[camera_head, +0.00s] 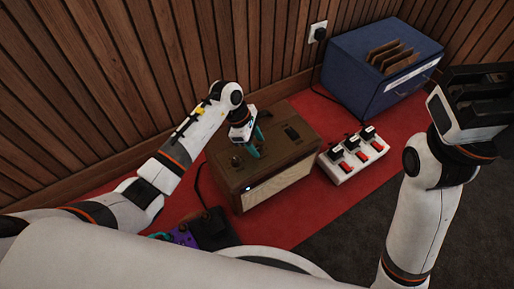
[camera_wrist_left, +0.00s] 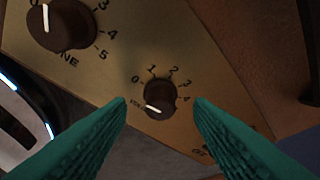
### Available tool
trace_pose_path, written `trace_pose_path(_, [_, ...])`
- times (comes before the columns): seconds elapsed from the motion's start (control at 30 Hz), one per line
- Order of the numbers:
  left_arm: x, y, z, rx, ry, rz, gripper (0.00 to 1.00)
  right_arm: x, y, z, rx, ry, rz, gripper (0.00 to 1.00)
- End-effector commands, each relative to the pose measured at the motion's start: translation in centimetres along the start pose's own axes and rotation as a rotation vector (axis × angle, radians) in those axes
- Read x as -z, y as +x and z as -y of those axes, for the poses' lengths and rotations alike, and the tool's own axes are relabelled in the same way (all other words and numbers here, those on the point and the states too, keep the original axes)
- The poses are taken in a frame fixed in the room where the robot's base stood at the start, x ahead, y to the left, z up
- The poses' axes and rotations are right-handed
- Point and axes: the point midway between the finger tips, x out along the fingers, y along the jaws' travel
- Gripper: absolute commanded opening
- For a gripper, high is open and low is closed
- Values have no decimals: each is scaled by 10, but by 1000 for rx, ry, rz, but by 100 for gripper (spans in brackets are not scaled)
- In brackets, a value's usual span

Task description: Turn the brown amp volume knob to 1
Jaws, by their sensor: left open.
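The brown amp (camera_head: 281,126) stands on the red mat against the wood wall. Its small dark volume knob (camera_wrist_left: 160,97) shows in the left wrist view, on a tan panel with the numbers 0 to 4 visible around it. A white mark lies on the knob's lower left side, away from the 1 above it. My left gripper (camera_head: 257,142) is open over the amp's top panel, its teal fingers either side of the knob in the left wrist view, with gaps showing. My right gripper (camera_head: 474,100) is raised at the right, away from the amp; its jaw opening is unclear.
A larger tone knob (camera_wrist_left: 62,25) sits on the same panel. A white pedal board (camera_head: 352,154) with several switches stands right of the amp. A blue crate (camera_head: 372,85) with brown dividers is behind it. A purple object (camera_head: 185,237) and a dark pedal (camera_head: 214,230) lie in front.

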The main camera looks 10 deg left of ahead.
Motion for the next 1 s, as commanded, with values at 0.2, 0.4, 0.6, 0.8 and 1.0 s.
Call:
trace_pose_path(0.2, [0,10,0,1,0,-1,48,-3,3,-1,-7,-2,17,0])
trace_pose_path(0.4, [0,10,0,1,0,0,48,-2,4,-1,-7,-2,17,0])
trace_pose_path(0.6, [0,9,0,1,0,0,16,-2,4,-1,-7,-2,16,0])
trace_pose_path(0.8, [0,9,0,0,3,1,3,-2,3,-1,-7,-2,16,0])
trace_pose_path(1.0, [-2,8,1,-15,42,5,3,-2,3,-1,-7,-2,16,0])
